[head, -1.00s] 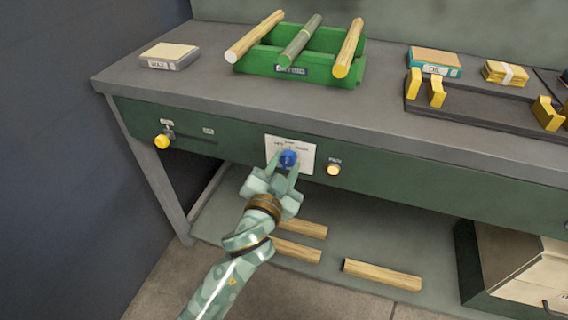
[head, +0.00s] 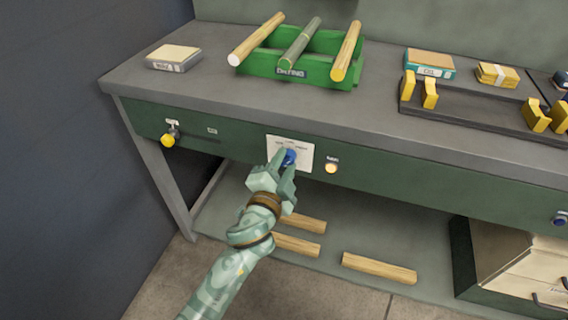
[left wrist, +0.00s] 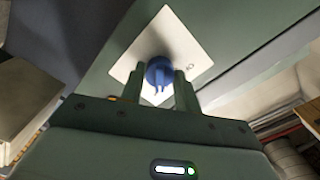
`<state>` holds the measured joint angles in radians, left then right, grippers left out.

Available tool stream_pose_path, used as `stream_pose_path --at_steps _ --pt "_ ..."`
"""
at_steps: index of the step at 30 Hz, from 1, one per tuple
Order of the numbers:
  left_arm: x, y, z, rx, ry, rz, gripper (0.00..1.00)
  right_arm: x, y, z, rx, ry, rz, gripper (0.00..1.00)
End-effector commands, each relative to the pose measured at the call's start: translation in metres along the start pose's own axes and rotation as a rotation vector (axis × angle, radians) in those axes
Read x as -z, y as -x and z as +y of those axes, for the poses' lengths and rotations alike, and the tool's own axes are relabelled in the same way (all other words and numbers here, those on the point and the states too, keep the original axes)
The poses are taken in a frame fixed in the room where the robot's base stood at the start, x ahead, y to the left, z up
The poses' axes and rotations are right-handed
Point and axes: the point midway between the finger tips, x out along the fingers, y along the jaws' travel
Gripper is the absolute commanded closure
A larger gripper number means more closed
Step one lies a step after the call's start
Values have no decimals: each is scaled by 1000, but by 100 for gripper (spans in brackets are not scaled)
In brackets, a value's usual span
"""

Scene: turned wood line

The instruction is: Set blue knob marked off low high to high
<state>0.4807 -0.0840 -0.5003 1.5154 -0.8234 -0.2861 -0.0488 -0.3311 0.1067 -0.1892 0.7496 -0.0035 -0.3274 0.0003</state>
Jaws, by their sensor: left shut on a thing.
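The blue knob (head: 289,157) sits on a white label plate (head: 304,146) on the green front of the workbench. The plate's lettering is too small to read surely. My left gripper (head: 283,165) reaches up to it from below, and its fingers are shut on the knob. In the left wrist view the knob (left wrist: 159,71) shows between the two fingers (left wrist: 163,92), with the white plate (left wrist: 160,38) behind it. The fingers cover part of the knob, so its pointer setting cannot be told. My right gripper is not in view.
A lit round button (head: 331,168) is right of the plate. A yellow-knobbed lever (head: 168,140) is at the left of the bench front. A green drying rack (head: 290,72) with three rods stands on the bench. Wooden pieces (head: 378,268) lie on the lower shelf.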

Motion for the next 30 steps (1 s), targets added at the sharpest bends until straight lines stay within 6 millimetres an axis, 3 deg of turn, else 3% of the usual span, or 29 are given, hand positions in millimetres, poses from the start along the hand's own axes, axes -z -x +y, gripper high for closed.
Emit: stream_pose_path --at_steps 10,11,13,23,26,30 --pt "0 0 2 -3 -6 -1 91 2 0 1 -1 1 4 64" --pt "0 0 2 -3 -6 -1 65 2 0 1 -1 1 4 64" --pt "0 0 2 -3 -5 -1 46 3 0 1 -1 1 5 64" --pt "0 3 0 -1 -4 0 46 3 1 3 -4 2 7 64" --pt "1 14 -1 -1 -3 0 46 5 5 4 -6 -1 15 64" --pt "2 45 -2 -1 -4 -1 46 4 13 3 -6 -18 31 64"
